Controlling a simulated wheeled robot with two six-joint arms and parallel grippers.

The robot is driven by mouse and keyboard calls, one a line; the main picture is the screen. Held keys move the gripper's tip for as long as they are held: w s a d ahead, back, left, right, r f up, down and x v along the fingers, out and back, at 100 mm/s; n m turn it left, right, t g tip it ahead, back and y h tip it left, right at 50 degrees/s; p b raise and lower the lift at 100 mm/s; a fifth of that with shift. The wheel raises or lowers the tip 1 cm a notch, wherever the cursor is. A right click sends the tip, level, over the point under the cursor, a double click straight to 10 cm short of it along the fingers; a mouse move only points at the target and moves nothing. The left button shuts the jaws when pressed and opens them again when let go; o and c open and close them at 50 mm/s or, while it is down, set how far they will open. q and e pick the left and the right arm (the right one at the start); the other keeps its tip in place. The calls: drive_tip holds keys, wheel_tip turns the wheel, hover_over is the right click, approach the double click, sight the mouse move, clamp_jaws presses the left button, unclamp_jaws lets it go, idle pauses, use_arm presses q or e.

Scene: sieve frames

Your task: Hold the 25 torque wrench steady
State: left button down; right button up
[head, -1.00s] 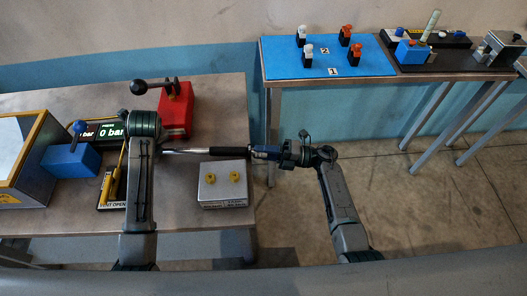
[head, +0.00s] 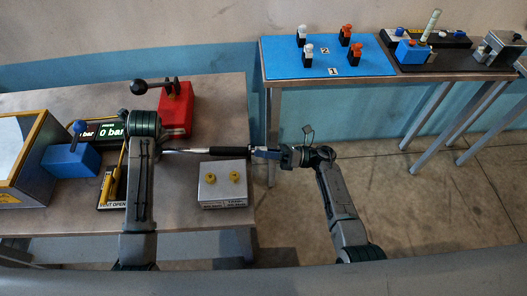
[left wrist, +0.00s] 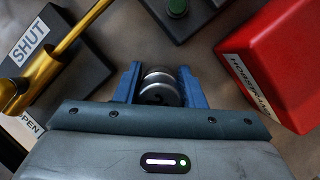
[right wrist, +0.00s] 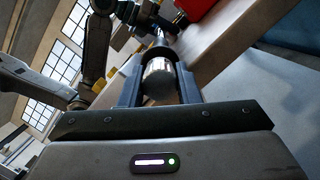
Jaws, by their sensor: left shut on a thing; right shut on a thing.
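The torque wrench (head: 213,151) lies level across the space between my arms, with a shiny shaft on the left and a dark grip on the right. No 25 marking is readable. My right gripper (head: 262,153) is shut on the wrench's grip end. In the right wrist view, its blue jaws clasp the silver cylindrical end (right wrist: 158,80). My left gripper (left wrist: 160,90) is shut on a silver rounded part at the wrench's other end. In the head view my left arm hides that end and the left jaws.
A grey box with yellow knobs (head: 222,194) sits just below the wrench. A red lever block (head: 177,108), a blue block (head: 70,162) and a gauge display (head: 108,130) stand on the left bench. Open floor separates it from the table with the blue mat (head: 280,62).

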idle(0.3)
drive_tip(key=o, duration=1)
drive_tip(key=shift+d, duration=0.15)
drive_tip(key=d, duration=0.4)
drive_tip(key=d+f, duration=0.1)
drive_tip(key=d, duration=0.2)
drive_tip(key=d+f, duration=0.1)
drive_tip(key=d, duration=0.3)
drive_tip(key=shift+s+d, duration=0.3)
drive_tip(key=shift+s, duration=0.1)
use_arm(q)
drive_tip(key=c, duration=0.9)
unclamp_jaws()
drive_tip(key=shift+o, duration=0.2)
